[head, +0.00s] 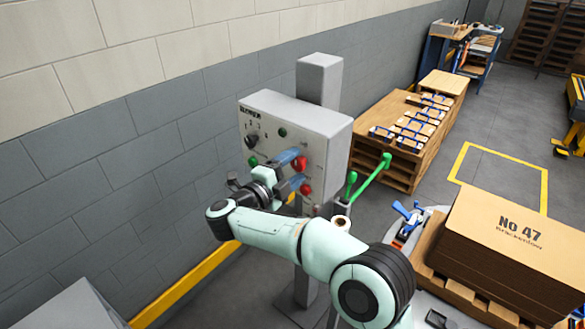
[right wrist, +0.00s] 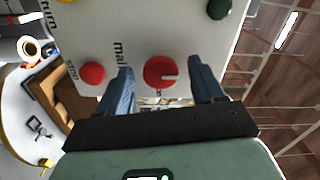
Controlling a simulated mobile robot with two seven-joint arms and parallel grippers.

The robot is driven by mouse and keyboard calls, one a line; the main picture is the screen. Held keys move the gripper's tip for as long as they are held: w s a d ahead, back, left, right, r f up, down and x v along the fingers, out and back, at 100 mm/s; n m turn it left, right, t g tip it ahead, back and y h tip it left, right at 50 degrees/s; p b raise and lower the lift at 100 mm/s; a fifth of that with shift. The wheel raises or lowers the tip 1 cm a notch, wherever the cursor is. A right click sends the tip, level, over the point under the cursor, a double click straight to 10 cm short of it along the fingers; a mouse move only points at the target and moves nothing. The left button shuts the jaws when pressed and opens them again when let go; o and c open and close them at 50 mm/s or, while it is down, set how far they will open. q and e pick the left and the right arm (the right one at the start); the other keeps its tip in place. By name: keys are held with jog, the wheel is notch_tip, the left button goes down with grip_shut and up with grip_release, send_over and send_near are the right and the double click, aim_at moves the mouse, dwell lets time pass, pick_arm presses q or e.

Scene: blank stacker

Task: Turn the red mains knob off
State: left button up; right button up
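The red mains knob (right wrist: 160,72) is round with a white pointer mark, on a pale panel beside partly hidden "main" lettering. It also shows in the head view (head: 300,163) on the front of the grey control box (head: 325,130). My right gripper (head: 292,170) is at the panel. In the right wrist view its two blue fingers (right wrist: 162,88) stand apart on either side of the knob, with gaps visible between them and the knob. A second red button (right wrist: 92,74), marked stop, sits beside one finger. My left gripper is out of view.
The box is on a grey post (head: 318,80) near the block wall. A black knob (head: 251,141) and a green button (head: 283,132) share its face. Green-ended levers (head: 370,177) stand to the right. A cardboard stack (head: 510,235) is at the lower right.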

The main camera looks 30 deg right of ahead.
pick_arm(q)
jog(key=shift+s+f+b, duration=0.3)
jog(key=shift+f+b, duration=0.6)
pick_arm(e)
jog(key=v, duration=1.3)
jog(key=shift+a, duration=0.25)
jog(key=shift+s, duration=0.1)
